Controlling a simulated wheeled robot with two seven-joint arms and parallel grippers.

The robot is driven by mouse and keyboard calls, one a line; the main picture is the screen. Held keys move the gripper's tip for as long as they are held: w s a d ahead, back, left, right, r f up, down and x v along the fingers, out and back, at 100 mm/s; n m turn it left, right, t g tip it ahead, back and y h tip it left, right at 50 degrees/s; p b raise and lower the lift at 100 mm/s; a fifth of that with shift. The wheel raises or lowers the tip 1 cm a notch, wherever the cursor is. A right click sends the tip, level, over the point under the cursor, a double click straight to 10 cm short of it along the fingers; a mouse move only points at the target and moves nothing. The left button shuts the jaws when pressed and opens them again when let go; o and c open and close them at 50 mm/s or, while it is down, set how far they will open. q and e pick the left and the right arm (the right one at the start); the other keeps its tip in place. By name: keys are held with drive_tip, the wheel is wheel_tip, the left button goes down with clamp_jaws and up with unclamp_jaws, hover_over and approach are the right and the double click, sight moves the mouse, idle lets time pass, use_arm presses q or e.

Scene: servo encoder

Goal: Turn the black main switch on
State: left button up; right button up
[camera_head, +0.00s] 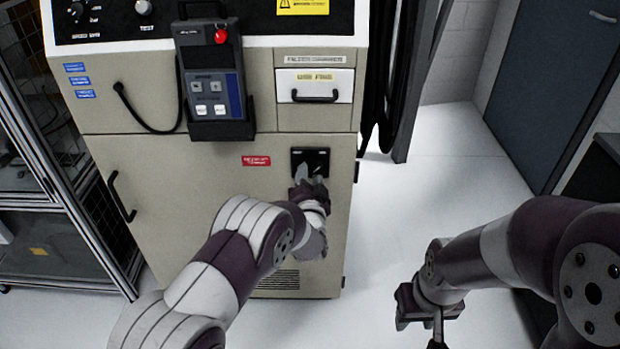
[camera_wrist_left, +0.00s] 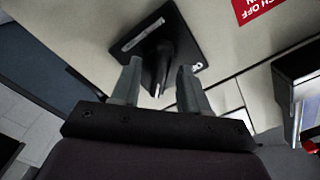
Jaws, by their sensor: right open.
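The black main switch (camera_head: 318,156) is on the lower right front of the beige cabinet, on a square black plate. My left gripper (camera_head: 309,178) is at the switch and hides part of it. In the left wrist view, the black switch handle (camera_wrist_left: 158,66) stands between the two grey fingers of my left gripper (camera_wrist_left: 160,80), one on each side. Whether the fingers press on the handle or leave a small gap, I cannot tell. My right gripper (camera_head: 437,335) is open, low at the right over the white floor, away from the cabinet.
A red label (camera_head: 256,161) is left of the switch. A pendant (camera_head: 212,90) hangs in a holder above, and a drawer (camera_head: 315,86) with a black handle is above the switch. Black cables (camera_head: 376,80) run along the cabinet's right side. A glass cabinet (camera_head: 45,240) stands at the left.

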use_arm(q)
drive_tip(key=shift+s, duration=0.1)
drive_tip(key=s+p, duration=0.1)
drive_tip(key=s, duration=1.1)
drive_tip(key=shift+s+p, duration=0.3)
